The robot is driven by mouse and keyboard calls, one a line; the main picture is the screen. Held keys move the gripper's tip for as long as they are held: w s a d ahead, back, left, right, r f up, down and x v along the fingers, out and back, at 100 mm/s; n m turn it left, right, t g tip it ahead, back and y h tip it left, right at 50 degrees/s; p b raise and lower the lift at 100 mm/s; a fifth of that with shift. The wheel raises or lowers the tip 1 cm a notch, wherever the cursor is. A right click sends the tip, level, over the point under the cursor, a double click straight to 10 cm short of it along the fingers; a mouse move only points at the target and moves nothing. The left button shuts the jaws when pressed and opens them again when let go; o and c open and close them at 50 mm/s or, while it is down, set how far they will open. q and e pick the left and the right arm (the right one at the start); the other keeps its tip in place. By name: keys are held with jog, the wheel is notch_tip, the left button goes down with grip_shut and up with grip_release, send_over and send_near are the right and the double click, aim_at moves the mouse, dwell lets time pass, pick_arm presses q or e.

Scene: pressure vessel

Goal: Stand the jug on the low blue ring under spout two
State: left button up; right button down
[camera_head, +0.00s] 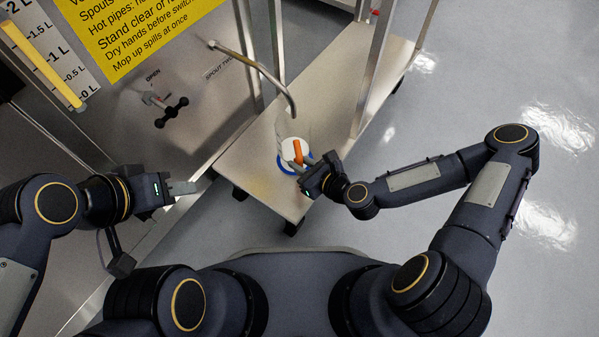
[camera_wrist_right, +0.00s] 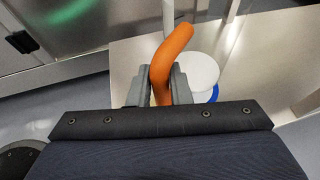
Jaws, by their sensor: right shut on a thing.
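The jug (camera_head: 288,149) shows from above as a white round top with an orange handle (camera_head: 298,151). My right gripper (camera_head: 310,166) is shut on that handle, which also shows between the grey fingers in the right wrist view (camera_wrist_right: 168,65). The blue ring (camera_head: 284,168) shows as an arc around the jug's lower left edge, and at the right of the white top in the wrist view (camera_wrist_right: 214,94). I cannot tell whether the jug touches the ring. Spout two (camera_head: 262,70) bends down, its tip close above the jug. My left gripper (camera_head: 184,188) is empty, its finger gap unclear.
The ring lies on a pale metal bench (camera_head: 255,190) with upright posts (camera_head: 371,70). A black valve handle (camera_head: 171,112) sits on the vessel panel, near a yellow sign (camera_head: 140,35) and a level gauge (camera_head: 50,60). Grey floor is open to the right.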

notch_tip(320, 180, down, 5)
jog(key=shift+r+b, duration=0.1)
jog(key=shift+b, duration=1)
jog(key=c, duration=1.3)
grip_release()
jog(key=shift+f, duration=0.2)
jog(key=shift+c, duration=0.2)
jog(key=shift+r, duration=0.1)
